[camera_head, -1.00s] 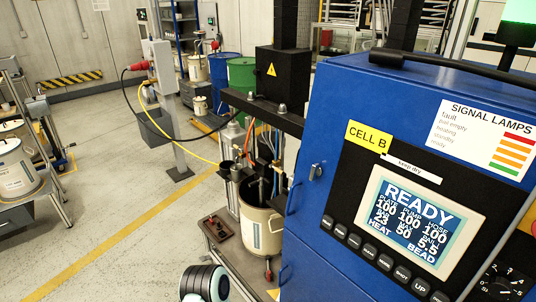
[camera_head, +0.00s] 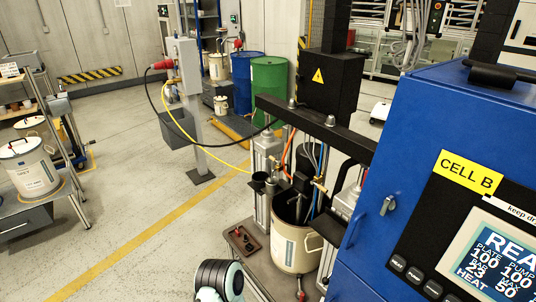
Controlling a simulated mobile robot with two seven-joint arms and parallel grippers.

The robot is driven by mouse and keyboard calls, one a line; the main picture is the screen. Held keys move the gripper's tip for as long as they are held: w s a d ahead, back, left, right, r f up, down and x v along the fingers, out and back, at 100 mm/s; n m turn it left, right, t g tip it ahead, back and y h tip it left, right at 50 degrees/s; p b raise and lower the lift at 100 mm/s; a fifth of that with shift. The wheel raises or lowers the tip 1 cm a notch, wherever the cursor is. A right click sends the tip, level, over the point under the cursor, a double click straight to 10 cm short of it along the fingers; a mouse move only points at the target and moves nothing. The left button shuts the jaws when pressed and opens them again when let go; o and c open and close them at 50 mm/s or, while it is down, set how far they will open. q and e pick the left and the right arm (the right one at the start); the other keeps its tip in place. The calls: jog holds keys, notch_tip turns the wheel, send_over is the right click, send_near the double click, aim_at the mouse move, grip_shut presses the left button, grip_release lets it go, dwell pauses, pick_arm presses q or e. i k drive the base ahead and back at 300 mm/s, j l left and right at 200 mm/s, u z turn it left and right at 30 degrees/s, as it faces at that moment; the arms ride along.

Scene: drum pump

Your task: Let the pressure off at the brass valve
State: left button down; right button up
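The drum pump stands right of centre, with a cream drum (camera_head: 293,248) open at the top under a black crossbeam (camera_head: 315,128). Hoses and a dark pump part go down into the drum. A small brass-coloured fitting (camera_head: 320,184) shows among the hoses above the drum's right side; I cannot tell whether it is the brass valve or how its handle stands. A small red-handled part (camera_head: 300,294) shows low at the drum's front. Part of my own arm shows at the bottom edge, left of the drum. Neither gripper is in view.
A blue cabinet (camera_head: 430,135) with a lit screen (camera_head: 505,255) and a yellow CELL B label fills the right. A dark tray (camera_head: 242,240) lies left of the drum. A grey post (camera_head: 190,110) with cables stands behind. The floor at left centre is clear.

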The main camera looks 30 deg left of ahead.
aim_at(274, 159)
jog(key=i+j, duration=0.1)
jog(key=j, duration=0.45)
jog(key=i+j, duration=0.1)
jog(key=j, duration=0.45)
jog(key=i+j+z, duration=0.1)
jog(key=j, duration=0.5)
jog(key=i+j, duration=0.1)
jog(key=j, duration=0.45)
jog(key=i+j, duration=0.1)
jog(key=j, duration=0.45)
